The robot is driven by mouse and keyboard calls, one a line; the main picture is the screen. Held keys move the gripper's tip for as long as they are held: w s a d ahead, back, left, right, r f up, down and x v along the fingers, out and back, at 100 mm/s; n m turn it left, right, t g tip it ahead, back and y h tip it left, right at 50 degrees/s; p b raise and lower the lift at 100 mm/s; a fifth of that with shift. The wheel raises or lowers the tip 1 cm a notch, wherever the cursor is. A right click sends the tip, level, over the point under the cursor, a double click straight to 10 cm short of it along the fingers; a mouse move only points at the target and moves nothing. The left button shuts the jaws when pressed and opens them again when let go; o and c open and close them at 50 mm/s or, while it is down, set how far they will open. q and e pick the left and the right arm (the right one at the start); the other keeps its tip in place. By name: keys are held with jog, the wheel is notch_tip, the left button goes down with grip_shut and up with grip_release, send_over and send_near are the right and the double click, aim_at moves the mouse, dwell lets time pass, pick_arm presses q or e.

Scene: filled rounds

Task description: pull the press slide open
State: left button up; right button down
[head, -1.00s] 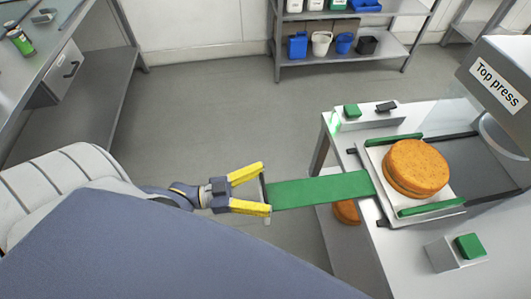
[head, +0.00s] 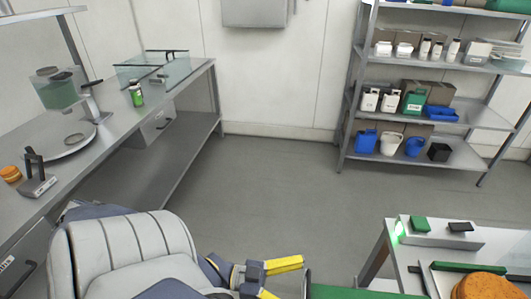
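The green strip (head: 355,292) of the press slide runs along the bottom edge, with its grey end handle (head: 307,285) at its left. The slide's tray (head: 428,280) is cut off at the lower right, with an orange-brown round (head: 485,286) on it and a green guide (head: 468,267) behind. My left gripper (head: 290,281) is at the bottom, left of the handle. Its yellow fingers are apart and the tips are close to the handle; contact is unclear. The lower finger is mostly cut off. The press body and my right gripper are out of view.
A control box (head: 440,233) with green and black buttons stands on the press table. A left bench (head: 185,88) holds a green bottle (head: 136,94) and a clear hopper (head: 60,88). A shelf rack (head: 425,150) stands at the back right. The middle floor is clear.

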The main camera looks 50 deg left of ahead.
pick_arm(q)
jog(key=v, duration=0.9)
jog(key=shift+s+a, duration=0.15)
jog(key=shift+s, duration=0.1)
jog(key=shift+f, duration=0.1)
